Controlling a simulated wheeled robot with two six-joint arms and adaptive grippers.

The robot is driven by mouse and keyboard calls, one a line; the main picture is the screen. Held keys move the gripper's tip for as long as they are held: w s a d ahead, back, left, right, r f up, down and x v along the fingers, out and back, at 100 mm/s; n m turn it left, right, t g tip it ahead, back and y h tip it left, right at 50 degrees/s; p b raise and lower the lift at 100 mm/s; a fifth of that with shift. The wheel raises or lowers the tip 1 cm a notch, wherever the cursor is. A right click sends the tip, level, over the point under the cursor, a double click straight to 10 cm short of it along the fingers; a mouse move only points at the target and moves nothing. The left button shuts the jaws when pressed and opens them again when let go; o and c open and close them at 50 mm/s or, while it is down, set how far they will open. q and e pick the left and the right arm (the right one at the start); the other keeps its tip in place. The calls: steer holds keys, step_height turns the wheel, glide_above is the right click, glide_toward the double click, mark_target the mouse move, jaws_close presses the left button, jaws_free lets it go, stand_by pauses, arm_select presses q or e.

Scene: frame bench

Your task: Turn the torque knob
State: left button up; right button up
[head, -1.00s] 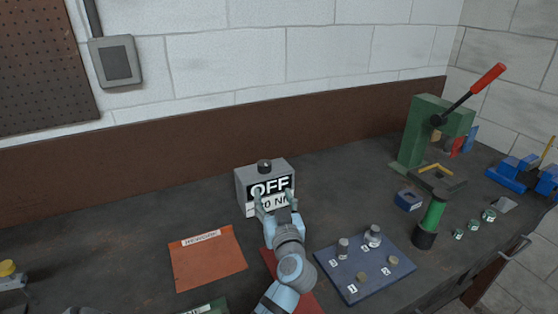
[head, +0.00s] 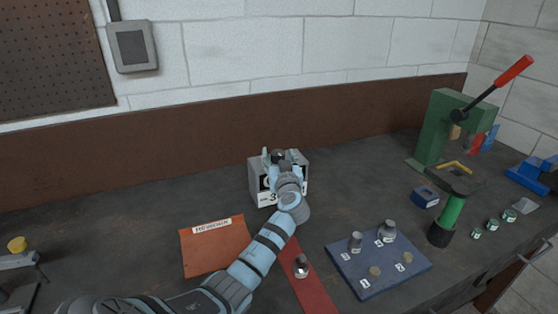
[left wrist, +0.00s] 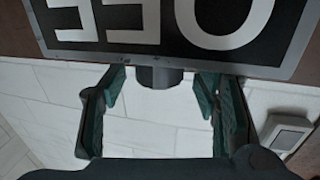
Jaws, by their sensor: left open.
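The grey torque box (head: 256,180) stands on the bench near the back wall, with its display partly hidden behind my left gripper. The dark torque knob (head: 278,156) is on top of the box. In the left wrist view the picture is upside down: the box's OFF panel (left wrist: 170,22) fills the upper part, and the knob (left wrist: 158,77) shows below its edge. My left gripper (left wrist: 162,88) is open, with one finger on each side of the knob and visible gaps between. It also shows at the box in the head view (head: 279,159). My right gripper is not in view.
An orange mat (head: 213,248) lies left of my left arm. A red mat (head: 314,290) with a small metal part is to its right. A blue board (head: 350,262) holds several cylinders. A green press (head: 436,125) stands at the right. The bench left of the box is clear.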

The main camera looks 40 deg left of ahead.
arm_select(q)
steer(key=c, duration=1.2)
